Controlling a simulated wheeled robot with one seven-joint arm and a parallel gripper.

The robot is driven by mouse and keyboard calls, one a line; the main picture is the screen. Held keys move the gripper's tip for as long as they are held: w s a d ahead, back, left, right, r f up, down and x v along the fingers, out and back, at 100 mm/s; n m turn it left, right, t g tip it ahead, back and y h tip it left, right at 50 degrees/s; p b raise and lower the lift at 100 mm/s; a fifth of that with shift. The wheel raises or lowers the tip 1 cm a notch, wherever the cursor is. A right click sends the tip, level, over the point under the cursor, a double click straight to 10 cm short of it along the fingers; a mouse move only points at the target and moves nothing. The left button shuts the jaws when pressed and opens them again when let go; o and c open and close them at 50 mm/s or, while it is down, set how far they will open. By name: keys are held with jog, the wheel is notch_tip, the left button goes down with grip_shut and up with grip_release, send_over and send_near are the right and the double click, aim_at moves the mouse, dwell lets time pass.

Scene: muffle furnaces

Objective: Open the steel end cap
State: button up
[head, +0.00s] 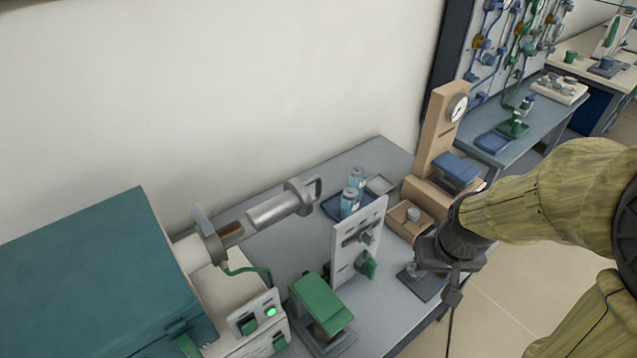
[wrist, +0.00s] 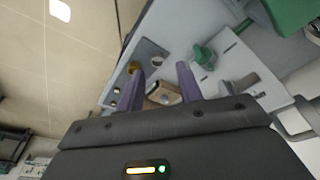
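In the head view, a grey steel cylinder with a looped handle (head: 281,208) lies in line with the teal furnace's tube; it appears to be the steel end cap. A steel collar (head: 214,247) with a thin upright tab sits on the tube's mouth. Something brown shows between collar and cylinder; I cannot tell how they join. My gripper (head: 421,268) is at the right of the bench, well apart from the cap. In the wrist view my gripper's two purple fingers (wrist: 158,85) are spread with a gap between them. The cap is not clearly visible there.
A white upright panel with a green knob (head: 345,240) stands between my gripper and the cap. The teal furnace (head: 100,275) fills the left.

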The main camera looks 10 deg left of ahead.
jog(key=w+a+r+n+p, duration=0.2)
jog(key=w+a+r+n, duration=0.2)
jog(key=w, duration=0.3)
jog(key=n+g+y+p, duration=0.4)
jog(key=n, duration=1.2)
send_near(320, 182)
jog(key=s+v, duration=0.1)
jog(key=v, duration=0.5)
jog(key=shift+w+f, duration=0.15)
jog(key=shift+w, duration=0.35)
jog(key=shift+t, duration=0.3)
jog(key=p+x, duration=0.2)
jog(key=x, duration=1.4)
jog(key=shift+s+a+f, duration=0.1)
jog(key=shift+a+f, duration=0.2)
jog(key=shift+f, duration=0.35)
jog(key=shift+s, duration=0.1)
jog(key=shift+d, duration=0.1)
grip_shut()
